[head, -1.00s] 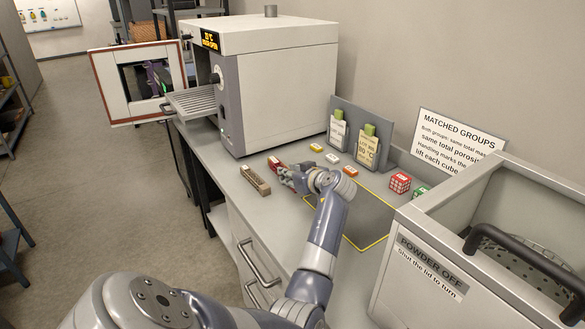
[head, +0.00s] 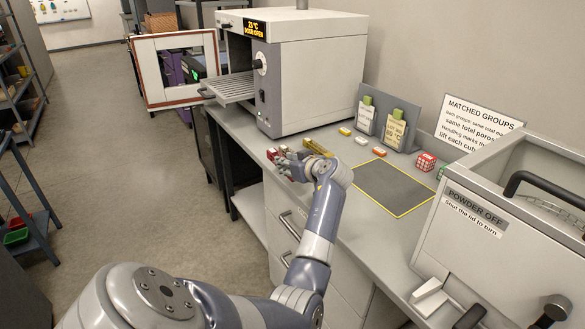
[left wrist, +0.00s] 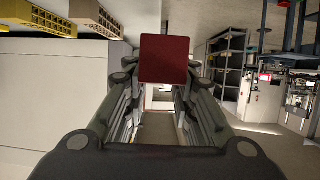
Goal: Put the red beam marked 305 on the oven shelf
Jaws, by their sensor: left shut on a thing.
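My left gripper (head: 286,165) is shut on a red beam (head: 272,154), held near the front edge of the counter. In the left wrist view the dark red end of the beam (left wrist: 164,58) sits between the fingers (left wrist: 163,80). No number on it can be read. The oven (head: 310,75) stands at the back of the counter with its door (head: 150,75) swung open to the left. Its slatted metal shelf (head: 230,88) sticks out of the opening and looks empty. My right gripper is not in view.
A tan lattice beam (head: 318,147) lies just right of my gripper; yellow lattice pieces (left wrist: 45,20) show in the wrist view. Small red and yellow blocks (head: 361,140) lie behind. A yellow-edged grey mat (head: 395,188) is bare. The powder box (head: 465,235) stands at right.

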